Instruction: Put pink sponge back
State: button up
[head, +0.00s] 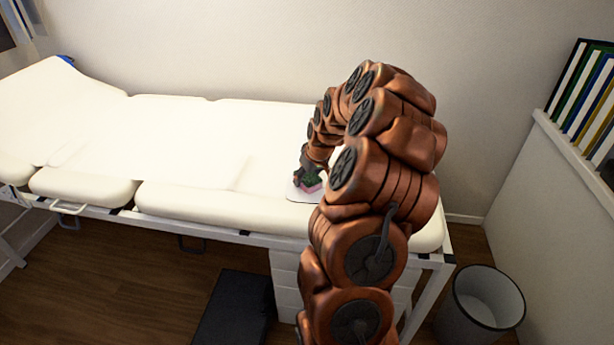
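A small pink thing (315,186), likely the pink sponge, shows at the end of my arm, low over the white exam bed. It sits at or just above a pale flat piece (296,193) with a rounded edge, near the bed's front edge. Dark and green parts lie right against it. My gripper (306,178) is down at this spot, small and partly hidden by my own copper-coloured arm. I cannot tell whether its fingers are open or closed on the pink thing, or whether the pink thing touches the pale piece.
The white padded bed (180,140) runs along the back wall, its left part raised, and is mostly clear. A blue item (66,60) lies at its head. A dark step (232,308) and white drawers (287,275) stand below. A bin (482,305) and shelved binders (585,95) are at right.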

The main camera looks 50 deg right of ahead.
jog(key=o, duration=0.4)
jog(key=d+v, duration=0.1)
jog(key=v, duration=1.1)
jog(key=s+a+r+n+g+y, duration=0.1)
jog(key=s+a+g, duration=0.15)
jog(key=a, duration=1.05)
jog(key=s+a+r+n+g+y, duration=0.15)
jog(key=s+a, duration=0.25)
jog(key=a, duration=1)
jog(key=s+a+f+g, duration=0.1)
jog(key=s+a, duration=0.2)
jog(key=s, duration=0.3)
jog(key=s+a+f+g+h, duration=0.1)
jog(key=s+a, duration=0.3)
jog(key=s, duration=0.3)
jog(key=s+a+f+g, duration=0.1)
jog(key=s+a, duration=0.2)
jog(key=s, duration=0.4)
jog(key=shift+s+a+f+m+g+h+b, duration=0.15)
jog(key=shift+s+a+m+g+h+b, duration=0.1)
jog(key=shift+a+g+h+b, duration=0.1)
